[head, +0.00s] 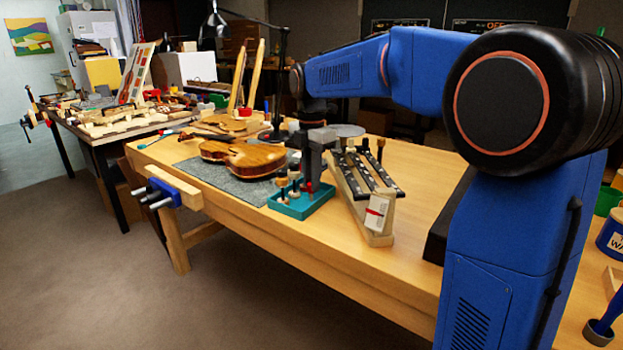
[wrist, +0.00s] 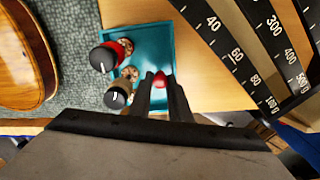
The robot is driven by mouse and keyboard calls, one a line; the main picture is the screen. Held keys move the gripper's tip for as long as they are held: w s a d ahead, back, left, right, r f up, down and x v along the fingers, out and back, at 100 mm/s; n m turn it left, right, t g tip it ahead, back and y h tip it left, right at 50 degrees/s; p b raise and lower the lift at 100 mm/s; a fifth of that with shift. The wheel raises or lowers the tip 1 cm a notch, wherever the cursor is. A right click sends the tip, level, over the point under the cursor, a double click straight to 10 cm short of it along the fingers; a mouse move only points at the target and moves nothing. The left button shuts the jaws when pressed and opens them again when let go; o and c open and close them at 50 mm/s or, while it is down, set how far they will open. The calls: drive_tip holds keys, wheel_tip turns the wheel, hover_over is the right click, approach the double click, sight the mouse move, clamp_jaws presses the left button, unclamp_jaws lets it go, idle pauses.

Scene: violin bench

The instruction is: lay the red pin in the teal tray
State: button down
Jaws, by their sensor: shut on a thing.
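The teal tray (head: 299,210) stands on the bench, right of the violin. In the wrist view the teal tray (wrist: 143,38) lies under my fingertips. My gripper (head: 313,180) points down over the tray's right part and is shut on the red pin (wrist: 159,80). Only a small red end of the pin shows between the fingers (wrist: 162,88); the rest is hidden. I cannot tell whether it touches the tray floor.
A violin body (head: 243,157) lies on a grey mat (head: 225,182) left of the tray. A rack with black numbered strips (head: 372,178) stands close on the right. A vise (head: 168,190) is on the bench's front edge. Bare bench lies beyond the rack.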

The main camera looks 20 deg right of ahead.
drive_tip(key=shift+f, duration=0.1)
drive_tip(key=c, duration=1.6)
unclamp_jaws()
drive_tip(key=shift+c, duration=0.2)
wheel_tip(320, 180, up, 12)
